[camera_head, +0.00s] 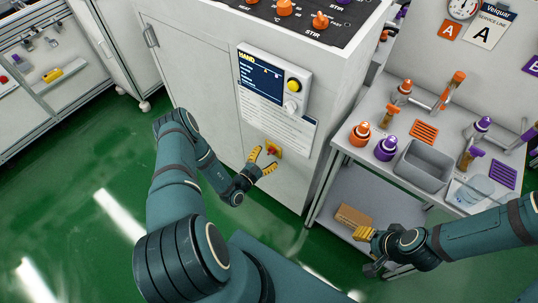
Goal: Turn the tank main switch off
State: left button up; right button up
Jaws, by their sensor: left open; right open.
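The tank main switch (273,149) is a small yellow plate with a red knob, low on the front of the white cabinet (195,75). My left gripper (262,161) is open, its two yellow fingers pointing at the switch. One fingertip lies just left of the switch and the other just below it in the picture. I cannot tell whether they touch it. The knob's exact angle is too small to read. My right gripper (364,236) is open and empty, in front of the lower shelf of the bench at right.
A control panel (272,82) with a screen, a yellow button and a white knob is above the switch. Orange knobs (285,8) sit on the cabinet top. The bench holds a grey bin (423,166) and orange and purple fittings. A cardboard box (353,217) lies on its lower shelf.

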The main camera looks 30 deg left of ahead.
pick_arm(q)
jog(key=shift+w, duration=1.1)
grip_shut()
